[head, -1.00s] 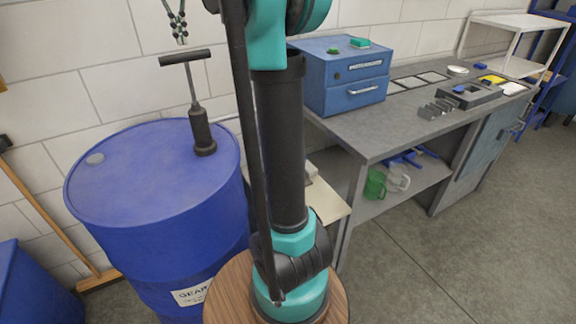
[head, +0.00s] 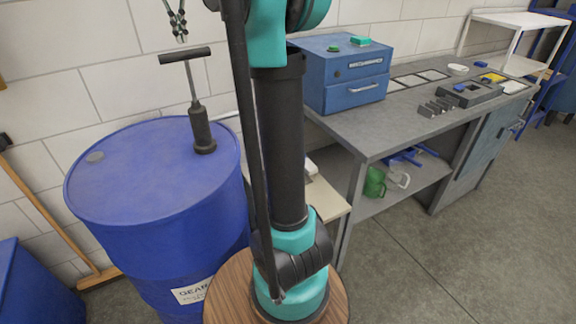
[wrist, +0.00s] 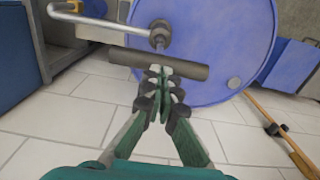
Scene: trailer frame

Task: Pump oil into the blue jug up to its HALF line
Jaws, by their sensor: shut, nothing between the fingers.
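My gripper (head: 181,40) is shut and empty, with its fingertips just above the middle of the black pump T-handle (head: 172,57). In the wrist view my gripper (wrist: 161,80) overlaps the handle bar (wrist: 185,70); I cannot tell if it touches. The handle is raised, its rod showing above the black pump body (head: 202,133) on the blue drum (head: 130,185). The silver spout (wrist: 110,28) runs left in the wrist view. A blue piece (wrist: 96,9), perhaps the blue jug, shows at its end beside something amber. Its fill level cannot be read.
A grey workbench (head: 395,128) with a blue drawer cabinet (head: 345,85) stands right. A broom (head: 55,215) leans left of the drum. My arm hides much of the small stand (head: 328,198).

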